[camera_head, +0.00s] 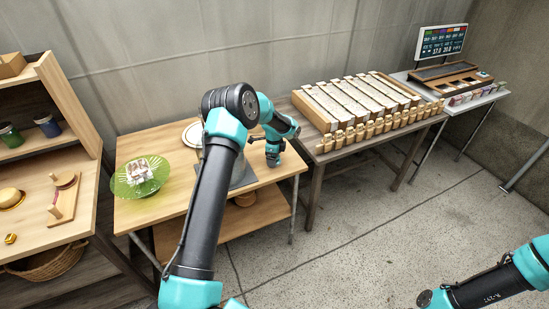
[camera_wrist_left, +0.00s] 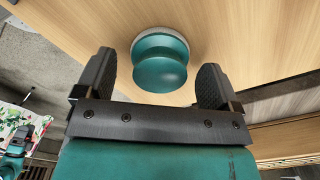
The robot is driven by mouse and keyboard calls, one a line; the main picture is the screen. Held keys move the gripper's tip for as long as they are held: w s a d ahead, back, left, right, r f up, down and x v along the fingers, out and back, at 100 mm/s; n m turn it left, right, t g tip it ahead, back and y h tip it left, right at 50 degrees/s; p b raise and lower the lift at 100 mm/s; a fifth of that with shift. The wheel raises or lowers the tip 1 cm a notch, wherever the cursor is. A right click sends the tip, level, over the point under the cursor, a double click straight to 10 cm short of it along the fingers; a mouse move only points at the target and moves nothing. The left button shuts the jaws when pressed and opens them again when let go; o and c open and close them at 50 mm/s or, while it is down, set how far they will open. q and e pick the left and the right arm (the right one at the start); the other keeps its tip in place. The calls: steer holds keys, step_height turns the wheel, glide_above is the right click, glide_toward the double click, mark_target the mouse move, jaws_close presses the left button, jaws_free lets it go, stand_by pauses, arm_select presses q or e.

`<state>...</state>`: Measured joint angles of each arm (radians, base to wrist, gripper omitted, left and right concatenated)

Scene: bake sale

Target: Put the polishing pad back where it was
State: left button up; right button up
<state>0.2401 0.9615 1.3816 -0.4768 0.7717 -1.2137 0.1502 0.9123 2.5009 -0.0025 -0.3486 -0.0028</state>
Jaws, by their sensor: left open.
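The polishing pad (camera_wrist_left: 160,72) shows in the left wrist view as a round teal knob on a pale disc, against a light wooden surface. My left gripper (camera_wrist_left: 157,66) is open, with one dark finger on each side of the knob. Gaps show between the knob and both fingers, and nothing is gripped. In the head view my left arm reaches over the wooden table (camera_head: 178,205), and its gripper is small near the table's back right. I cannot make out the pad in that view. My right arm enters at the bottom right, its gripper out of sight.
A green bowl (camera_head: 121,187) with white pieces stands on the table's left. A pale plate (camera_head: 188,137) and a grey sheet (camera_head: 243,178) are partly behind my arm. Shelves (camera_head: 82,190) stand left. A bench (camera_head: 312,112) with pale bars and several golden pieces stands right.

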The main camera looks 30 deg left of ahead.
arm_select(q)
step_height(320, 180, up, 12)
steer(key=shift+f, duration=0.2)
stand_by(0.6)
